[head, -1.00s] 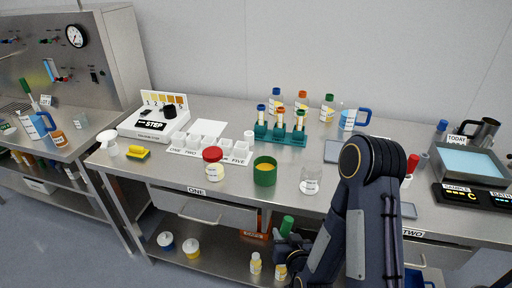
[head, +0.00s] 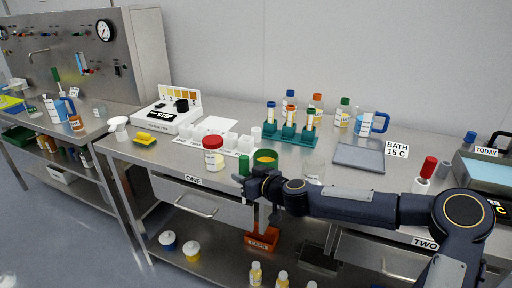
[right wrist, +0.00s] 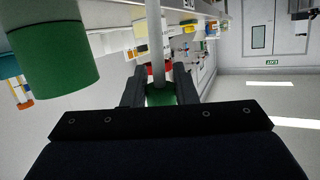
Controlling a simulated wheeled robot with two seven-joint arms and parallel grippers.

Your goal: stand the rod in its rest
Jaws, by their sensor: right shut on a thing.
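My right gripper (head: 256,185) is in front of the bench's front edge in the head view, near the green cup. It is shut on the rod, whose green end (head: 244,165) shows just above the fingers. In the right wrist view the fingers (right wrist: 159,92) close around the rod's green part, and its thin grey shaft (right wrist: 155,35) runs up the picture. An orange holder (head: 262,240) with a label stands on the lower shelf below the gripper; I cannot tell for sure that it is the rest. My left gripper is not in view.
The green cup (head: 265,157) with yellow content is close to the gripper; it looms large in the right wrist view (right wrist: 55,60).

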